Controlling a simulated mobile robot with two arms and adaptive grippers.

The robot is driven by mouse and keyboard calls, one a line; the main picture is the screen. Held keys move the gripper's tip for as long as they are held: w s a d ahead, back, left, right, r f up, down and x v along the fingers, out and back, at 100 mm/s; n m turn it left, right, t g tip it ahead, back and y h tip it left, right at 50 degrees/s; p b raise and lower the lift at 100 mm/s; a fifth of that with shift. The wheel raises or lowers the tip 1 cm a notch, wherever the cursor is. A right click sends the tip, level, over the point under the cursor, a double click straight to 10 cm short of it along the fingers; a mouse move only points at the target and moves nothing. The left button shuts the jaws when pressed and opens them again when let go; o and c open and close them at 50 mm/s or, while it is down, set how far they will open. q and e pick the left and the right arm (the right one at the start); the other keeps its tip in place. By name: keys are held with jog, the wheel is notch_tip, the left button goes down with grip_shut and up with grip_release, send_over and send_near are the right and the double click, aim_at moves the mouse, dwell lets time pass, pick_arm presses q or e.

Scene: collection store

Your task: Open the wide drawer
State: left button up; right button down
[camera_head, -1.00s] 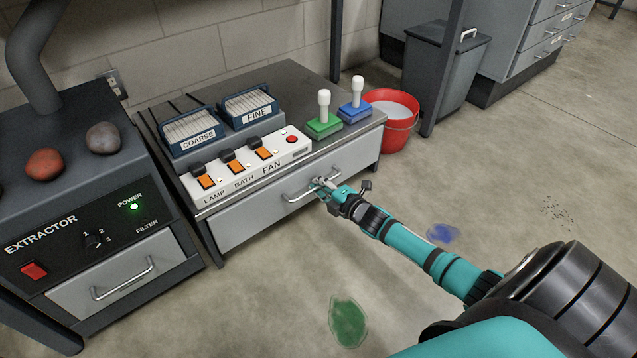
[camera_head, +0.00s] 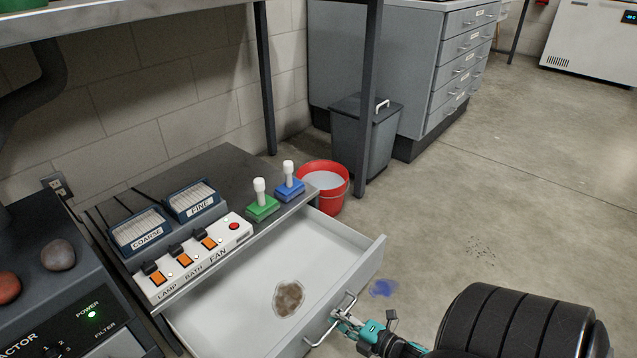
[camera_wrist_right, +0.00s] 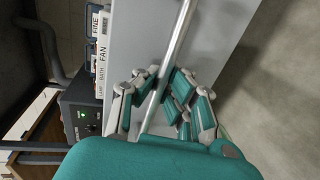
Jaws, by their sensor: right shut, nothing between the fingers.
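The wide drawer (camera_head: 236,300) under the bench top is pulled well out, and its pale inside shows. A brown patch (camera_head: 289,299) lies on its floor. The bar handle (camera_head: 319,339) is on its front, partly hidden by my right gripper (camera_head: 343,318). That gripper is shut at the handle. In the right wrist view the handle bar (camera_wrist_right: 178,45) runs past the fingers (camera_wrist_right: 160,88), close to them; I cannot tell if they touch it. My left gripper is not in view.
A switch panel (camera_head: 197,258), coarse (camera_head: 140,232) and fine (camera_head: 195,201) boxes, and green (camera_head: 262,208) and blue (camera_head: 289,189) bases stand on the bench. A red bucket (camera_head: 323,188) and a bin (camera_head: 366,140) stand behind.

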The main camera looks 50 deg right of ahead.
jog(key=shift+f+p+v, duration=0.15)
jog(key=shift+f+v, duration=0.05)
jog(key=shift+v, duration=0.65)
jog(key=shift+f+p+v, duration=0.15)
jog(key=shift+v, duration=0.7)
jog(key=c, duration=2)
grip_release()
jog(key=shift+s, duration=0.1)
jog(key=o, duration=0.6)
jog(key=v, duration=1.2)
